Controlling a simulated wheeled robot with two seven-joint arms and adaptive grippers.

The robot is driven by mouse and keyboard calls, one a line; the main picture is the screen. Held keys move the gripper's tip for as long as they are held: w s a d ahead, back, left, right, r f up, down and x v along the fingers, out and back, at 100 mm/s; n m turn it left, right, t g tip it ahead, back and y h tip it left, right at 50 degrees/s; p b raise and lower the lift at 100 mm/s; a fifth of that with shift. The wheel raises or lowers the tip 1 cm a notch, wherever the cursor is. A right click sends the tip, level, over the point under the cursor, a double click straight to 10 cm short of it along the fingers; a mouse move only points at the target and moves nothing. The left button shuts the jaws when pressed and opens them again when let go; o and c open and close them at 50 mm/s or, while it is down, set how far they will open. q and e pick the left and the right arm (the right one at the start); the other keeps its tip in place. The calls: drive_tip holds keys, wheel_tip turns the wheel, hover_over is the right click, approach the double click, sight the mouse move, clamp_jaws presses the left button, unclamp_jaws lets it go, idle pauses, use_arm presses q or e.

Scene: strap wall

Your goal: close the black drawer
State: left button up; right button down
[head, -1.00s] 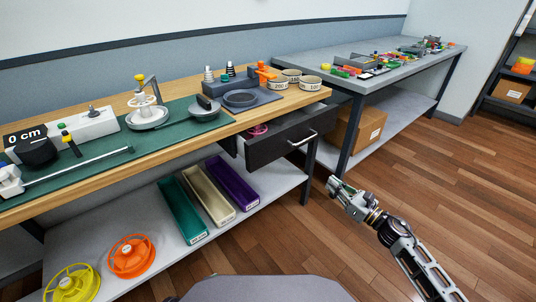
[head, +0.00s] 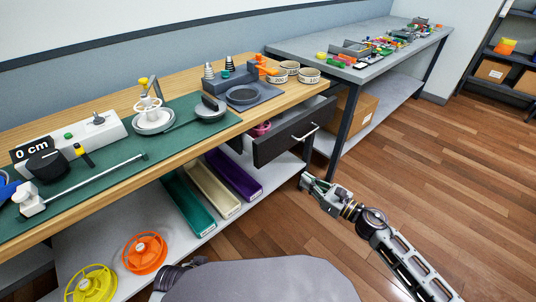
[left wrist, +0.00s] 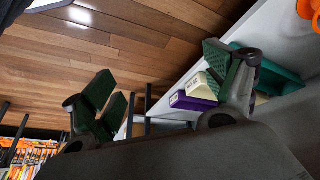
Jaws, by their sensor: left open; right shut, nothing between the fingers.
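The black drawer (head: 290,135) hangs under the wooden bench top and is pulled out, with a silver bar handle (head: 305,133) on its front. A pink object (head: 261,129) shows at its open left side. My right gripper (head: 304,180) is shut and empty. It is in front of and below the drawer front, apart from the handle. My left gripper (left wrist: 165,95) shows in the left wrist view with its two green-padded fingers wide apart and nothing between them. In the head view only a dark part of my left arm shows at the bottom.
Green, beige and purple trays (head: 233,173) lie on the lower shelf, with orange (head: 145,253) and yellow (head: 91,284) wheels to the left. A grey table (head: 365,65) stands beyond the bench. A cardboard box (head: 362,107) sits under it. The wooden floor at right is clear.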

use_arm(q)
drive_tip(key=s+a+f+g+y, duration=0.1)
drive_tip(key=s+a+f+g, duration=0.1)
drive_tip(key=s+a, duration=0.1)
drive_tip(key=shift+s+a+g, duration=0.25)
drive_tip(key=shift+s+g, duration=0.05)
drive_tip(key=shift+s, duration=0.4)
use_arm(e)
drive_tip(key=shift+w+a+r+t+h, duration=0.3)
drive_tip(key=shift+w+a+r+h, duration=0.1)
drive_tip(key=shift+w+a+r, duration=0.05)
use_arm(q)
drive_tip(key=shift+f, duration=0.1)
use_arm(e)
drive_tip(key=shift+w+a, duration=0.1)
drive_tip(key=shift+w, duration=0.1)
approach(270, 152)
drive_tip(key=shift+x, duration=1.5)
drive_tip(key=shift+p+x, duration=0.5)
drive_tip(key=shift+x, duration=1.5)
use_arm(q)
drive_tip(key=shift+s+a+f, duration=0.1)
drive_tip(key=shift+s+f, duration=0.2)
drive_tip(key=shift+f, duration=0.45)
use_arm(e)
drive_tip(key=shift+w+f, duration=0.1)
use_arm(q)
drive_tip(key=shift+w+r, duration=0.1)
drive_tip(key=shift+w, duration=0.1)
